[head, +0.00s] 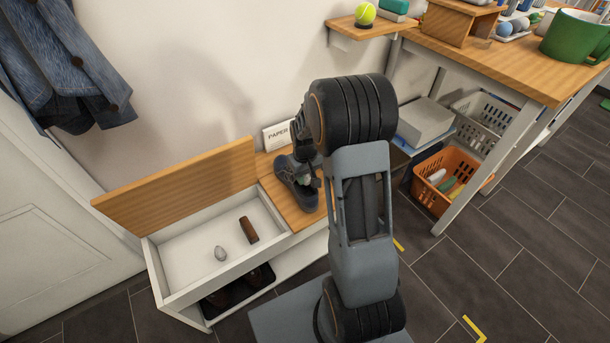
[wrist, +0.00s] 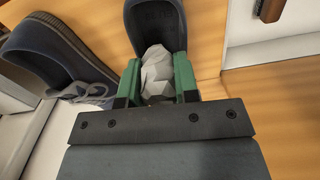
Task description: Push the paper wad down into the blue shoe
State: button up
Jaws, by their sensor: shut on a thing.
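A dark blue shoe (head: 284,172) stands on the wooden bench top in the head view, partly hidden by my arm. In the wrist view a dark blue shoe part with a rounded rim (wrist: 150,20) is at the top middle, and a dark blue shoe with grey laces (wrist: 45,55) is at the left. My gripper (wrist: 159,82) is shut on the pale grey, crumpled paper wad (wrist: 157,70), with one green finger on each side. The wad sits against the rounded shoe part; how deep it is cannot be told.
To the left, an open white compartment (head: 190,275) holds a brown block (head: 249,230) and a small grey egg-shaped thing (head: 220,253). An orange basket (head: 440,200) is under the table at right.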

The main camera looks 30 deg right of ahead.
jog(key=shift+f, duration=0.3)
jog(key=o, duration=1)
jog(key=shift+c, duration=0.2)
jog(key=shift+r, duration=0.15)
notch_tip(320, 180, up, 8)
jog(key=p, duration=0.6)
dwell(0.4)
